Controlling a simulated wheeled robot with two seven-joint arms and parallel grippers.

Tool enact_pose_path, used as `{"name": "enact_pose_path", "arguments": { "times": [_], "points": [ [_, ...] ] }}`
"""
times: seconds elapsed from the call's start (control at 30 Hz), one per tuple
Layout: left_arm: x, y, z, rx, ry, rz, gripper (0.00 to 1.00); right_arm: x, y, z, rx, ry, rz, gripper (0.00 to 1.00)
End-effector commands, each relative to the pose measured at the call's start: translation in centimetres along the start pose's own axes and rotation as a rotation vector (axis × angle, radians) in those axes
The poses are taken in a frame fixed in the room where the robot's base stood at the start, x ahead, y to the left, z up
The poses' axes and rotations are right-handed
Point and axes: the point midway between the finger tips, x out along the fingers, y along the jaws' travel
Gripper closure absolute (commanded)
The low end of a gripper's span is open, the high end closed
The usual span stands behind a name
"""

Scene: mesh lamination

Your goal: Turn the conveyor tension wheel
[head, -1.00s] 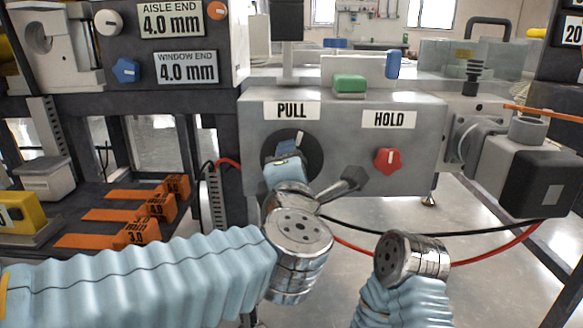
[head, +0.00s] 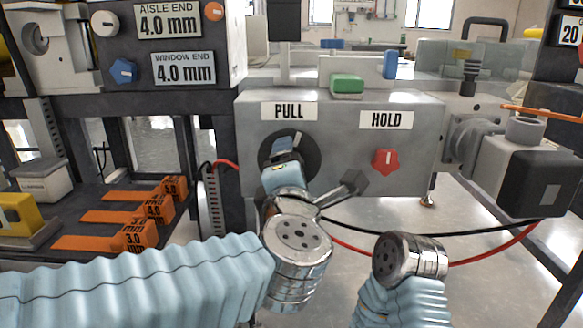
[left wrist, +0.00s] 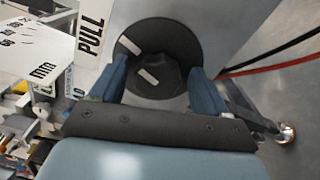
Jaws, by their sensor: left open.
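The wheel under the PULL label is a black round knob on a dark disc (head: 312,158) on the front of a grey box. My left gripper (head: 281,147) is in front of it and hides much of it. In the left wrist view, the knob (left wrist: 160,74) with pale marks sits between the two blue fingers of my open left gripper (left wrist: 158,84). One finger is on each side of it; contact is not clear.
A red knob (head: 386,162) sits under the HOLD label, right of the wheel. A green button (head: 347,85) is on top of the box. Orange gauges (head: 135,236) lie on a shelf at left. A black motor (head: 548,185) juts out at right. Black and red cables run below.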

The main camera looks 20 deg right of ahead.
Motion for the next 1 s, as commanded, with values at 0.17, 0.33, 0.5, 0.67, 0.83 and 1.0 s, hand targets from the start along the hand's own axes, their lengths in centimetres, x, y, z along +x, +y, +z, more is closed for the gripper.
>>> {"name": "enact_pose_path", "arguments": {
  "times": [0.17,0.33,0.5,0.67,0.83,1.0],
  "points": [
    [-3.6,0.2,0.1,-0.001,-0.005,0.002,0.24,-0.4,-0.1,0.0,0.000,-0.001,0.000,1.00],
    [-7.9,0.2,0.1,0.000,-0.006,0.001,0.24,-0.7,-0.3,0.0,0.000,-0.002,0.000,1.00],
    [-11.2,0.1,0.1,0.000,-0.004,-0.001,0.24,-1.0,-0.4,0.0,-0.001,-0.002,0.000,1.00],
    [-12.8,0.0,0.1,0.000,-0.004,-0.001,0.24,-1.1,-0.4,0.0,-0.001,-0.003,0.000,1.00],
    [-13.1,-0.1,0.1,0.001,-0.003,-0.002,0.24,-1.1,-0.4,0.0,-0.001,-0.003,0.000,1.00],
    [-13.1,-0.1,0.1,0.001,-0.003,-0.002,0.24,-1.1,-0.4,0.0,-0.001,-0.003,0.000,1.00]
  ]
}}
